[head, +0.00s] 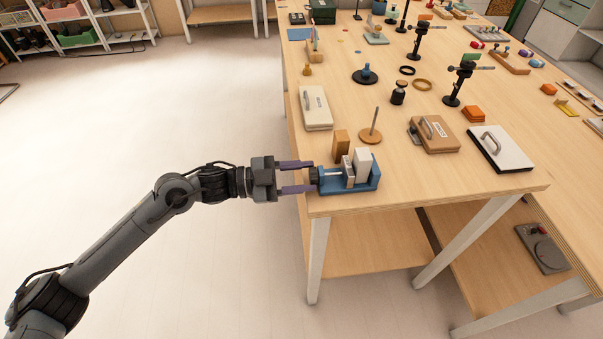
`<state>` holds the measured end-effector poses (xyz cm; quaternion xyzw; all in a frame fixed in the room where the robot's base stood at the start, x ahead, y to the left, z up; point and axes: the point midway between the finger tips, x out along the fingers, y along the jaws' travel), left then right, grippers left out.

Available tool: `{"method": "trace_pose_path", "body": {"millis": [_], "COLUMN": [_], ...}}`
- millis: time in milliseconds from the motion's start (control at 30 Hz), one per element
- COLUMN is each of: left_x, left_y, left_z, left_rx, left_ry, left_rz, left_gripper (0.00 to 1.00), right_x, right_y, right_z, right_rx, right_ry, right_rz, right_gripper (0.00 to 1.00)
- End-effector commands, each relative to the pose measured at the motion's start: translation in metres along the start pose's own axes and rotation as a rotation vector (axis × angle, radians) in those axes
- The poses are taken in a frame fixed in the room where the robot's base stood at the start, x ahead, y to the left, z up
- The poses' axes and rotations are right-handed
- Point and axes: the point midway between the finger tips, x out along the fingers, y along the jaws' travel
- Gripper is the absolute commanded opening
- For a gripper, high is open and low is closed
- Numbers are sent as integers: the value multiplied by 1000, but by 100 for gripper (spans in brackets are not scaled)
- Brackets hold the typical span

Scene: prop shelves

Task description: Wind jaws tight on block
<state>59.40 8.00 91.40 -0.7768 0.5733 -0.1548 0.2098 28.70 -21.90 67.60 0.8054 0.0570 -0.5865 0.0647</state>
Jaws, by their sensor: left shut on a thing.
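A small vise with a blue base (359,188) sits at the table's near left corner. Its pale grey sliding jaw (348,170) stands beside a taller whitish block (363,161); I cannot tell whether they touch. A metal screw runs left from the jaw to a black knob (314,179) at the table edge. My left gripper (311,178), with purple fingers, comes in level from the left and is shut on this knob. A brown wooden block (341,143) stands just behind the vise. My right gripper is out of view.
A wooden disc with an upright peg (370,134) stands behind the vise. Handled boards, one cream (316,108), one brown (437,143) and one white (515,160), lie around. Black stands (452,98) rise farther back. The table (430,185) is clear right of the vise.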

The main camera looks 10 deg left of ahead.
Motion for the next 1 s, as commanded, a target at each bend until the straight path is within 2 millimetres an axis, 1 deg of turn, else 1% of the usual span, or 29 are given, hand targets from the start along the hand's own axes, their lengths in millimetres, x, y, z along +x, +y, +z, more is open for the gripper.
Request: {"method": "trace_pose_path", "body": {"millis": [100, 300, 767, 800, 933, 1000], "left_x": [0, 0, 0, 0, 0, 0], "left_y": [0, 0, 0, 0, 0, 1], "left_z": [0, 0, 0, 0, 0, 0], "left_rx": [57, 115, 132, 132, 131, 131], "left_ry": [0, 0, 1, 1, 0, 0], "left_rz": [0, 0, 0, 0, 0, 1], "left_gripper": [13, 13, 13, 46, 66, 68], "right_x": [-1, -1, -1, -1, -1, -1], "right_y": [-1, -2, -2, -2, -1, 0], "right_z": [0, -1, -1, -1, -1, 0], "right_rx": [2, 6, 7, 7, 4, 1], "right_ry": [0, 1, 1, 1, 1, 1], "right_rz": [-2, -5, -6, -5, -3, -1], "right_gripper": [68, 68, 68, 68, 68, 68]}}
